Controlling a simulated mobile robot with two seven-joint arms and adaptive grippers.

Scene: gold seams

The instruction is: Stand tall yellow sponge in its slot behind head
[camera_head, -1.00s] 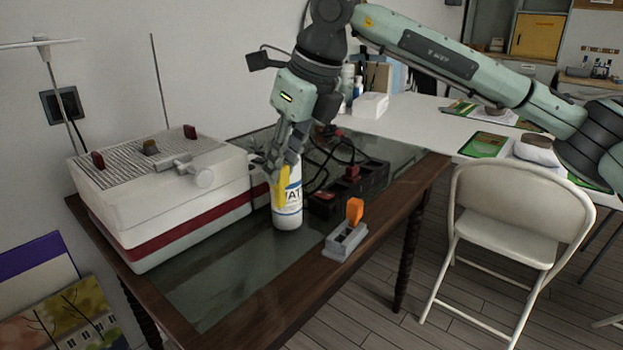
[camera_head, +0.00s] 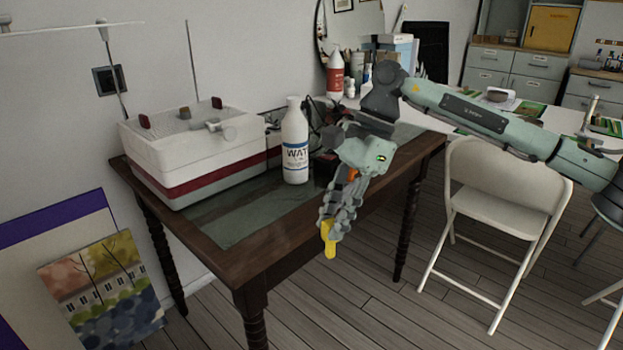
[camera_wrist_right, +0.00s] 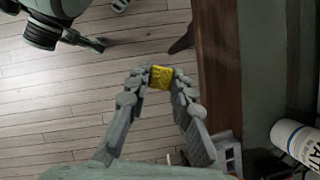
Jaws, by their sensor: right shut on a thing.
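The yellow sponge (camera_head: 330,249) is held in my right gripper (camera_head: 331,226), which points down in front of the table's front edge. The sponge's lower end sticks out below the fingertips. In the right wrist view the yellow sponge (camera_wrist_right: 161,77) sits between the two closed fingertips (camera_wrist_right: 161,74), over the floor. An orange piece (camera_head: 352,174) shows beside the gripper; the grey holder under it is hidden by the gripper in the head view. Part of a grey slotted holder (camera_wrist_right: 229,157) shows low in the right wrist view. My left gripper is not seen.
A white bottle with a blue label (camera_head: 295,150) stands on the dark wooden table (camera_head: 262,262). A white machine with a red stripe (camera_head: 192,155) stands left of it. A pale folding chair (camera_head: 497,185) is at the right. Bare floor lies in front.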

